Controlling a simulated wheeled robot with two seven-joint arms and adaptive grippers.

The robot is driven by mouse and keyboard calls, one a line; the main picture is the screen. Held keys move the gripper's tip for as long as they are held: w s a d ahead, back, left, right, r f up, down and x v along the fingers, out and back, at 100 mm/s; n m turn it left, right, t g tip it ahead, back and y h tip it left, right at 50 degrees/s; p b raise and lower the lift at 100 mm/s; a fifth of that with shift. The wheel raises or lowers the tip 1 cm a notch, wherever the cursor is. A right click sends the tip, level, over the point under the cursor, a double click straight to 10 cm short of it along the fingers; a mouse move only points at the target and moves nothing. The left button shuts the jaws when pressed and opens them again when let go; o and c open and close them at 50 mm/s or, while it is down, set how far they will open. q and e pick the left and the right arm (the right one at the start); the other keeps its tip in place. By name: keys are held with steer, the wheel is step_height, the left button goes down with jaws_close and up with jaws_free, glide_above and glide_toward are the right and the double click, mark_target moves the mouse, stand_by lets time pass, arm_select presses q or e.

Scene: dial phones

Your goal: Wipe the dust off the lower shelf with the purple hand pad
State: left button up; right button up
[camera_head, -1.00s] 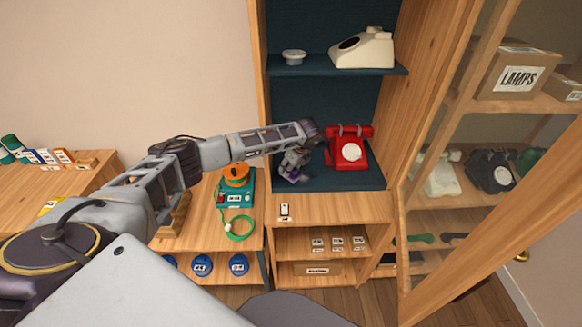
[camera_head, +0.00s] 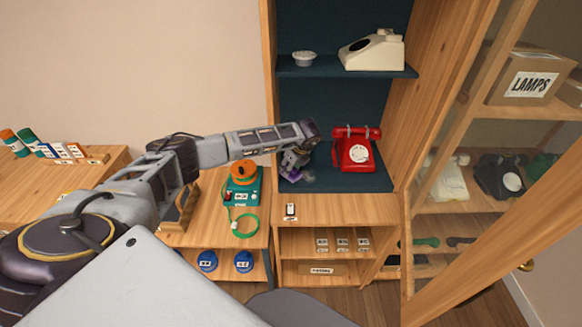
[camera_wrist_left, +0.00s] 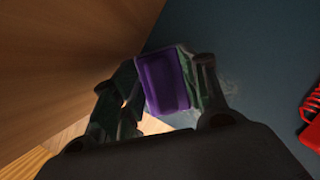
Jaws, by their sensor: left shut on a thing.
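The purple hand pad (camera_head: 291,175) is in my left gripper (camera_head: 297,165), low over the front left part of the dark blue lower shelf (camera_head: 345,183). In the left wrist view the purple pad (camera_wrist_left: 163,82) sits between the two fingers of my left gripper (camera_wrist_left: 165,100), near the wooden side wall. A faint grey patch of dust (camera_wrist_left: 225,82) shows on the shelf just right of the gripper, and in the head view the dust (camera_head: 310,176) lies beside the pad. I cannot tell whether the pad touches the shelf. My right gripper is not in view.
A red dial phone (camera_head: 355,150) stands on the lower shelf, right of the gripper. The upper shelf (camera_head: 325,72) holds a cream phone (camera_head: 372,50) and a small white bowl-like part (camera_head: 304,58). The wooden side wall (camera_wrist_left: 60,60) is close on the left.

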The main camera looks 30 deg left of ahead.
arm_select(q)
steer(key=shift+a+r, duration=0.15)
steer(key=shift+a, duration=0.45)
steer(key=shift+w, duration=0.1)
steer(key=shift+w+d+b, duration=0.1)
steer(key=shift+d+b, duration=0.05)
steer(key=shift+b, duration=0.2)
steer(key=shift+w+d+b, duration=0.4)
steer(key=shift+d+b, duration=0.05)
steer(key=shift+d, duration=0.3)
steer(key=shift+w+d, duration=0.4)
steer(key=shift+d, duration=0.45)
steer(key=shift+w+d+r+b, duration=0.1)
steer(key=shift+w+d+b, duration=0.4)
steer(key=shift+d+b, duration=0.25)
steer(key=shift+w+d+r+b, duration=0.1)
steer(key=shift+w+d+b, duration=0.4)
steer(key=shift+d, duration=0.35)
steer(key=shift+d, duration=0.1)
steer(key=shift+w+d+b, duration=0.5)
steer(key=shift+d+b, duration=0.05)
steer(key=shift+d, duration=0.2)
steer(key=shift+w+d+b, duration=0.45)
steer(key=shift+d+b, duration=0.05)
steer(key=shift+d, duration=0.25)
